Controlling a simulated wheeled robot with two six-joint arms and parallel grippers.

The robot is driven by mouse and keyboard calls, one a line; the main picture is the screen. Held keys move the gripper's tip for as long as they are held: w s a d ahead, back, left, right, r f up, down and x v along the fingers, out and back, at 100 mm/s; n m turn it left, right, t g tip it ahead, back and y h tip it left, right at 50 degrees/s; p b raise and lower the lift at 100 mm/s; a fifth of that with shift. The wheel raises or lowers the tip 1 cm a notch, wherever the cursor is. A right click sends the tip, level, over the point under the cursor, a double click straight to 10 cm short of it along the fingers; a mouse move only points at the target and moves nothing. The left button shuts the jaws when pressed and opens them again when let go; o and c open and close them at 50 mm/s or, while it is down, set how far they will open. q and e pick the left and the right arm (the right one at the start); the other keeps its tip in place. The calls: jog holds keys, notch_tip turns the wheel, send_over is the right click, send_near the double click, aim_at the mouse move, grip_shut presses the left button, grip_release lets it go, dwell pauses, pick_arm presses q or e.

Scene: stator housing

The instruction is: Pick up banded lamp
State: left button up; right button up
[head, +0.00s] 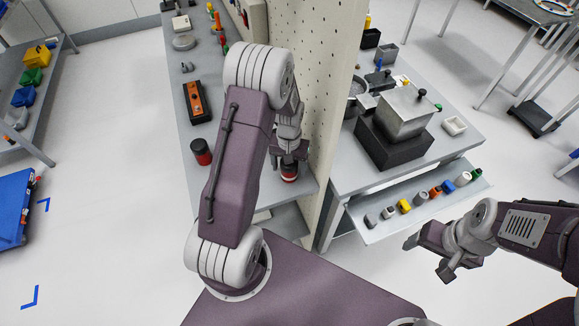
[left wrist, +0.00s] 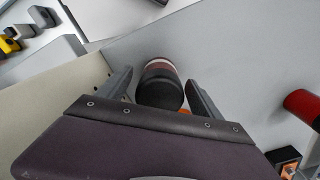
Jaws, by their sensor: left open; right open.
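The banded lamp (head: 289,178), a short cylinder with dark, red and pale bands, is at the near end of the left bench, partly hidden under my left gripper (head: 290,158). In the left wrist view the lamp (left wrist: 161,88) shows its black end and a pale and red band. It lies between the two fingers of my left gripper (left wrist: 160,78), which are open with a small gap on each side. My right gripper (head: 428,258) is open and empty, above the floor in front of the right bench's lower shelf.
A red and black cylinder (head: 201,152) stands left of my left arm; it also shows in the wrist view (left wrist: 303,105). An orange and black device (head: 196,101) is behind it. A pegboard panel (head: 333,90) rises right of my left gripper. Several small parts line the lower shelf (head: 375,232).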

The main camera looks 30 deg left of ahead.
pick_arm(q)
jog(key=shift+f, duration=0.4)
jog(key=c, duration=1.5)
notch_tip(320, 180, up, 4)
jog(key=shift+w+r+b, duration=0.1)
jog(key=shift+r+b, duration=0.05)
jog(key=shift+b, duration=0.15)
jog(key=shift+c, duration=0.2)
jog(key=s+a+r, duration=0.2)
jog(key=s+r, duration=0.1)
jog(key=s, duration=0.2)
jog(key=s+a+r+b, duration=0.1)
jog(key=s+r, duration=0.2)
jog(key=s, duration=0.3)
jog(key=shift+s+a+r, duration=0.2)
jog(key=shift+a+r, duration=0.15)
jog(key=shift+r, duration=0.05)
jog(key=w+d+f+m, duration=0.1)
jog(key=w+d+f, duration=0.1)
jog(key=d, duration=0.3)
jog(key=w+d+f+m, duration=0.1)
jog(key=w+d+f, duration=0.1)
jog(key=w+d, duration=0.3)
jog(key=shift+f+m, duration=0.25)
jog(key=shift+m, duration=0.05)
